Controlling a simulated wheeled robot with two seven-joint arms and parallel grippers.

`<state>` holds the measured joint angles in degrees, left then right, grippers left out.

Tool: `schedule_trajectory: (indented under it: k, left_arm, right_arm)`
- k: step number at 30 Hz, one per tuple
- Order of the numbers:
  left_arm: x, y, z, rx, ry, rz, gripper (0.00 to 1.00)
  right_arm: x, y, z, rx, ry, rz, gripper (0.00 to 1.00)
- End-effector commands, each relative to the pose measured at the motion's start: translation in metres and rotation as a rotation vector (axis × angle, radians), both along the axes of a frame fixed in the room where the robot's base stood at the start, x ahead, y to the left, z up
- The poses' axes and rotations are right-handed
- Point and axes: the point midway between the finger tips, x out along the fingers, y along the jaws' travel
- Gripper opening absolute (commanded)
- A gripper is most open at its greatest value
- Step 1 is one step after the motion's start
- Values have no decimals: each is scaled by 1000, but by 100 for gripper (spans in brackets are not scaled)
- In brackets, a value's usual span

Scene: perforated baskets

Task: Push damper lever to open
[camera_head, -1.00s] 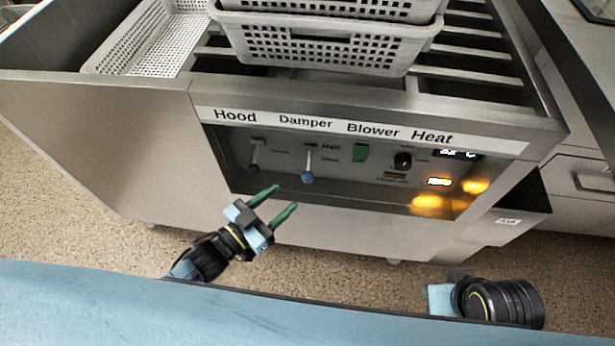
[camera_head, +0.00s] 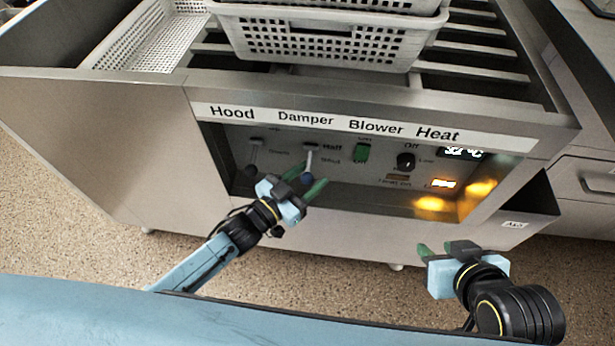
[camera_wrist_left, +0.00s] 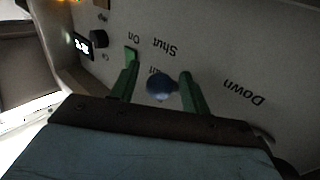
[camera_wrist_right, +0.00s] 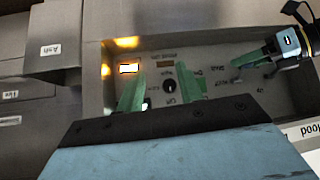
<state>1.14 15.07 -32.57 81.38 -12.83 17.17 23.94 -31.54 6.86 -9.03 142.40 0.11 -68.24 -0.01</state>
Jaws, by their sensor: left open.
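The damper lever (camera_head: 312,160) is a thin metal rod with a blue ball knob, under the "Damper" label on the recessed panel. It hangs downward, its knob low. My left gripper (camera_head: 308,183) is open at the knob, with one green finger on each side. In the left wrist view the blue knob (camera_wrist_left: 160,88) sits between the two open fingers (camera_wrist_left: 158,88); I cannot tell whether they touch it. My right gripper (camera_head: 432,252) is in front of the cabinet at the lower right. In the right wrist view its green fingers (camera_wrist_right: 163,95) are apart with nothing between them.
The hood lever (camera_head: 254,155) is left of the damper lever. The green blower switch (camera_head: 362,153) and black heat knob (camera_head: 405,161) are to the right. Perforated baskets (camera_head: 320,45) stand on top of the cabinet. The panel is recessed below a metal edge.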

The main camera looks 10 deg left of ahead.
Motion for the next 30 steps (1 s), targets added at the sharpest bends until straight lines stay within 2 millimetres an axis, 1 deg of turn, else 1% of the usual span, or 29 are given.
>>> schedule_trajectory:
  k: [2, 3, 13, 25, 27, 30]
  left_arm:
    - [0, 0, 0, 0, 0, 0, 47]
    - [0, 0, 0, 0, 0, 0, 44]
    - [0, 0, 0, 0, -1, -1, 1]
    - [-1, 2, 3, 1, 6, 3, 0]
    - [-2, 4, 5, 0, 13, 8, 0]
    - [-3, 8, 7, -1, 29, 18, 0]
  right_arm:
    - [0, 0, 0, 0, 0, 0, 36]
    - [0, 0, 0, 0, 1, 0, 36]
    - [0, 0, 0, -1, 2, -1, 36]
    - [-2, -1, -2, -5, 22, -1, 36]
    - [-5, -6, -18, -23, 72, -4, 36]
    - [-10, -11, -32, -42, 128, -8, 36]
